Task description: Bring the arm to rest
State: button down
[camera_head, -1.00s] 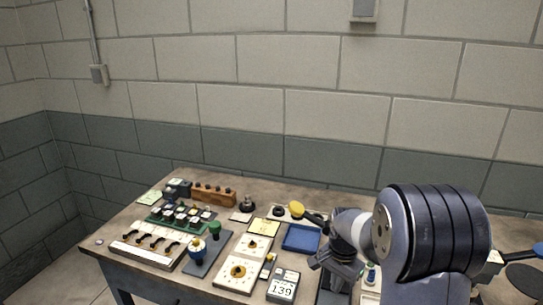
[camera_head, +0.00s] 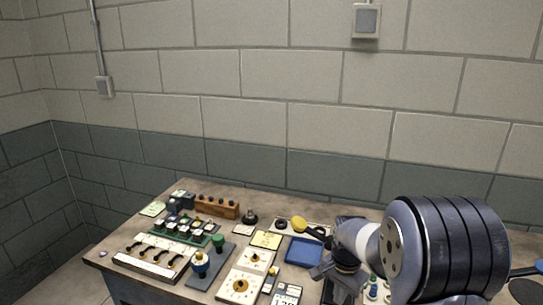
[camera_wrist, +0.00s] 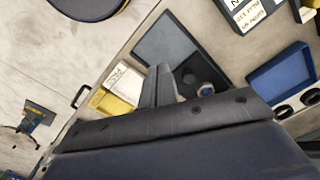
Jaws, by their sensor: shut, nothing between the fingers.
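My arm reaches in from the right in the head view, bent over the right part of the table (camera_head: 215,265). My gripper (camera_head: 322,271) hangs low beside the blue tray (camera_head: 304,251), partly hidden by my own wrist. In the wrist view, my gripper (camera_wrist: 160,78) shows its fingers together with nothing between them. They point toward a dark open box (camera_wrist: 158,42) with small items in it. The fingers look clear of the box, but the exact gap is hard to judge.
A wooden rack (camera_head: 216,207), a green stand with several pieces (camera_head: 183,231), dial plates (camera_head: 240,287) and a numbered counter (camera_head: 287,296) crowd the table. The blue tray also shows in the wrist view (camera_wrist: 283,77). The space above the table's left half is free.

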jog(key=f+b, duration=0.1)
jog(key=w+f+b, duration=0.1)
jog(key=f, duration=0.1)
jog(key=f+b, duration=0.1)
jog(key=b, duration=0.1)
jog(key=shift+w+d+f, duration=0.25)
jog(key=shift+w+f, duration=0.05)
jog(key=shift+f, duration=0.05)
jog(key=shift+w+d+f+b, duration=0.2)
jog(key=shift+w+f, duration=0.25)
jog(key=shift+w, duration=0.15)
jog(key=shift+w+d+f+b, duration=0.2)
jog(key=shift+w+f, duration=0.25)
jog(key=shift+w, duration=0.1)
jog(key=s, duration=0.2)
jog(key=s+a+b, duration=0.1)
jog(key=s, duration=0.1)
jog(key=s+a, duration=0.1)
jog(key=s, duration=0.1)
jog(key=shift+s+a+r, duration=0.1)
jog(key=shift+s, duration=0.15)
jog(key=shift+s, duration=0.1)
